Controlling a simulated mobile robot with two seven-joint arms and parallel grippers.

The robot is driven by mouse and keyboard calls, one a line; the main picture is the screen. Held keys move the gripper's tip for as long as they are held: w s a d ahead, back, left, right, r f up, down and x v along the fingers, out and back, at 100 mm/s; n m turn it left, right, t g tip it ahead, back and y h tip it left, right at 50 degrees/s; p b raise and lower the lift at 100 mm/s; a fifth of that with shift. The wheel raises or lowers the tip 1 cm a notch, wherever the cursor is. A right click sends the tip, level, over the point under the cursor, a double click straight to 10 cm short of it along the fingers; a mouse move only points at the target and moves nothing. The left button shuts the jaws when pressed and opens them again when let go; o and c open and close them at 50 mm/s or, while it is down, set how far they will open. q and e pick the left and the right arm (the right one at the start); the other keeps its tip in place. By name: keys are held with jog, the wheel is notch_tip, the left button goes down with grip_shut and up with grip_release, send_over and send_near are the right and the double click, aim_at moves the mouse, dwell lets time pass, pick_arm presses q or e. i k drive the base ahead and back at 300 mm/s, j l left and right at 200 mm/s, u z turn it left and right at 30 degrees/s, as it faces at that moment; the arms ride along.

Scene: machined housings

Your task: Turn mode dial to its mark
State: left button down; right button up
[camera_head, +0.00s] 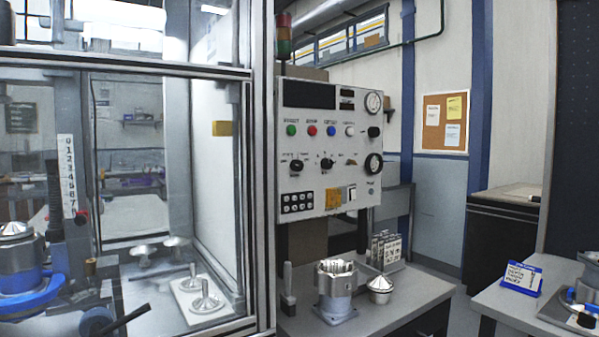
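A light grey control panel (334,183) stands upright in the middle of the head view. Two black dials sit side by side on its lower half, a left dial (296,165) and a right dial (327,163). Small print surrounds each one, but it is too small to read, so I cannot tell which is the mode dial or where its mark lies. A third black knob (374,132) sits at the panel's right side. Neither of my grippers shows in the view, and nothing touches the dials.
Coloured buttons (312,130) line the panel above the dials. A grey bench (388,311) below holds a machined housing (335,289) and a cone-topped part (380,288). A glass-walled, metal-framed enclosure (262,170) stands close on the left. Another table (508,303) is at the right.

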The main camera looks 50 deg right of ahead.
aim_at(297, 166)
jog(key=z, duration=1.65)
jog(key=i+l, duration=0.15)
jog(key=l, duration=0.25)
jog(key=i+l, duration=0.1)
jog(key=l, duration=0.25)
jog(key=i+l, duration=0.15)
jog(key=l, duration=0.25)
jog(key=i+l+u, duration=0.1)
jog(key=l, duration=0.3)
jog(key=i+l, duration=0.1)
jog(key=l, duration=0.25)
